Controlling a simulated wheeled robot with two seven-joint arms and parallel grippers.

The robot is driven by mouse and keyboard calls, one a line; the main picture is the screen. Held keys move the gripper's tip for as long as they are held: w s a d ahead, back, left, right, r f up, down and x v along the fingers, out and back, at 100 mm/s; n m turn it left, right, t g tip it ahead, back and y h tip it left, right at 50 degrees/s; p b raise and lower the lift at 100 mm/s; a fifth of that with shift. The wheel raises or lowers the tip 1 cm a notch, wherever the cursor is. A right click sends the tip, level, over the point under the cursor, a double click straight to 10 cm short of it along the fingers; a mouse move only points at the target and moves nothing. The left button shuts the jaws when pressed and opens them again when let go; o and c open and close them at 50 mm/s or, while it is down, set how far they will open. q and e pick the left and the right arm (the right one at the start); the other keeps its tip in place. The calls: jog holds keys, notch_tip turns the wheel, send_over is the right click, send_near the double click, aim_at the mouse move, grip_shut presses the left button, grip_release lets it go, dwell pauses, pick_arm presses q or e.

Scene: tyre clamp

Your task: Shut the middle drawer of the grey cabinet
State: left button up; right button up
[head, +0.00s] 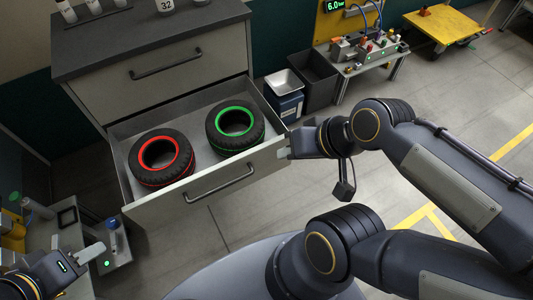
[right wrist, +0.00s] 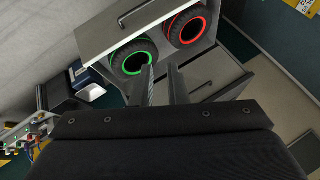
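The grey cabinet (head: 92,95) stands at the upper left in the head view. Its drawer below the shut top one, the middle drawer (head: 150,208), is pulled well out. A red-ringed tyre (head: 161,180) and a green-ringed tyre (head: 235,146) lie inside; both also show in the right wrist view. My right gripper (head: 288,152) is at the right end of the drawer front, apparently close against it. Its fingers (right wrist: 162,72) are apart, with nothing clearly held between them. My left gripper (head: 88,268) is at the lower left, open and empty, away from the drawer.
The top drawer (head: 150,75) is shut; tube-like items and a numbered cup (head: 165,5) stand on the cabinet. A dark bin (head: 312,80) and blue container (head: 285,100) stand right of the drawer. A bench with equipment (head: 70,225) is at lower left. Floor ahead of the drawer is clear.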

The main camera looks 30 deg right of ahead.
jog(key=w+d+f+m+b, duration=0.1)
jog(key=w+f+m+b, duration=0.1)
jog(key=f+b, duration=0.3)
jog(key=w+d+f+m+t+h+b, duration=0.1)
jog(key=w+d+f+m+b, duration=0.1)
jog(key=f+b, duration=0.2)
jog(key=w+d+f+m+b, duration=0.1)
jog(key=w+f+m+b, duration=0.1)
jog(key=f+b, duration=0.3)
jog(key=shift+w+d+f+m+t+b, duration=0.1)
jog(key=shift+f+m+t+b, duration=0.15)
jog(key=shift+f, duration=0.45)
jog(key=shift+w+d+f+m+t+b, duration=0.15)
jog(key=shift+f+m, duration=0.2)
jog(key=shift+f, duration=0.3)
grip_shut()
jog(key=m+t+h+b, duration=0.1)
jog(key=m+h+b, duration=0.2)
jog(key=m+b, duration=0.75)
send_near(273, 145)
jog(key=w+f+n+b, duration=0.1)
jog(key=f, duration=0.1)
jog(key=w+f+n+b, duration=0.1)
jog(key=f+n, duration=0.1)
jog(key=shift+w+d, duration=0.15)
jog(key=shift+w, duration=0.25)
jog(key=shift+w+f, duration=0.15)
jog(key=shift+w, duration=0.5)
jog(key=shift+w, duration=0.1)
